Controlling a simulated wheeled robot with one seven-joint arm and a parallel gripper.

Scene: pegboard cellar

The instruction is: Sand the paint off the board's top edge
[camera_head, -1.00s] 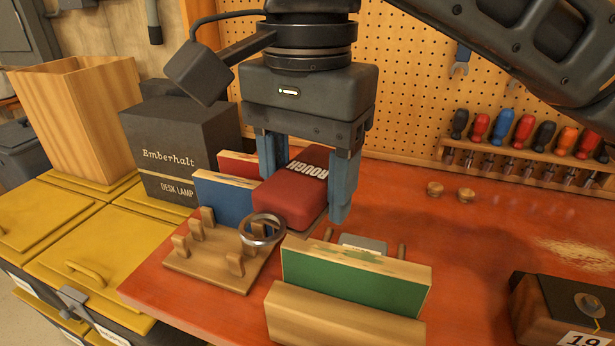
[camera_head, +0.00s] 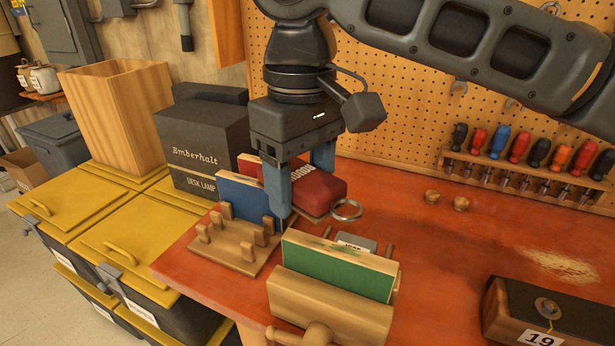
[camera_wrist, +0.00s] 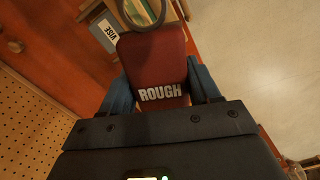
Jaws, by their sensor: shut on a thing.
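A green board (camera_head: 335,269) stands upright in the wooden vise (camera_head: 330,308), its pale top edge facing up with some green paint on it. My gripper (camera_head: 303,192) is shut on a red sanding block (camera_head: 320,192), one blue finger on each side. The block hangs above and behind the board, apart from its top edge. In the wrist view the block (camera_wrist: 155,65) reads "ROUGH" and a metal ring (camera_wrist: 145,12) shows at its far end. The block's underside is hidden.
A lamp box (camera_head: 205,145) stands at the back left. A dark box marked 19 (camera_head: 545,318) is at the right. The red bench (camera_head: 450,245) between is mostly clear.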

